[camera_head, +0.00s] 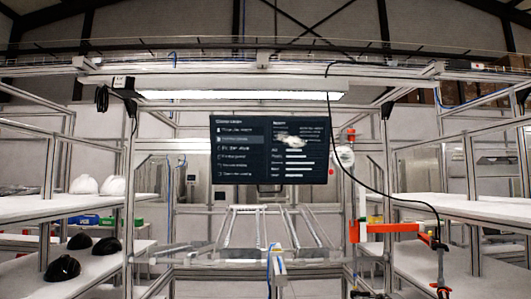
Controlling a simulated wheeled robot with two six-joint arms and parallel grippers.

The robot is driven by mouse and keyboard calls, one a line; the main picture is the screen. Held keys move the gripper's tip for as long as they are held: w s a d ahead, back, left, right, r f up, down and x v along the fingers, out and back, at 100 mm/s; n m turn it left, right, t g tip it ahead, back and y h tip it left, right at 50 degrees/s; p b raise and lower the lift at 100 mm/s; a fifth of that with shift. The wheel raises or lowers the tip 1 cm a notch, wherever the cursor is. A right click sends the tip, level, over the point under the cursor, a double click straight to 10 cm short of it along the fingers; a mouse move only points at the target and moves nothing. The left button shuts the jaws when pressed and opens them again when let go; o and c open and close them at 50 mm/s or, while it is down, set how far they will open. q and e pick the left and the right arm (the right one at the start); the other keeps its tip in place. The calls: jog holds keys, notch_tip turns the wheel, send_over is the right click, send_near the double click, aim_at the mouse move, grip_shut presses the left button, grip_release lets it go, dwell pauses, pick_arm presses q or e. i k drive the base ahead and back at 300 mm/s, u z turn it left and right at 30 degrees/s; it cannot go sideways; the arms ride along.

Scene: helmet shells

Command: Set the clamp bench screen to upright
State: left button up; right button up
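The clamp bench screen (240,178) hangs in the middle of the view, below the lit lamp bar of the bench frame. It is a dark flat panel facing me, with a menu list on its left half and white bars and a pale picture on its right half. Its outline looks nearly rectangular; I cannot tell its exact tilt from this view. Neither of my grippers shows, and nothing is seen touching the screen.
An aluminium frame (128,190) surrounds the bench. Black helmet shells (63,268) and white ones (85,185) sit on left shelves. An orange clamp arm (392,228) and a hanging black cable (362,183) are right of the screen. A right shelf (465,207) looks mostly bare.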

aim_at(246, 149)
jog(key=u, duration=0.05)
jog(key=i, duration=2.15)
jog(key=z, duration=0.05)
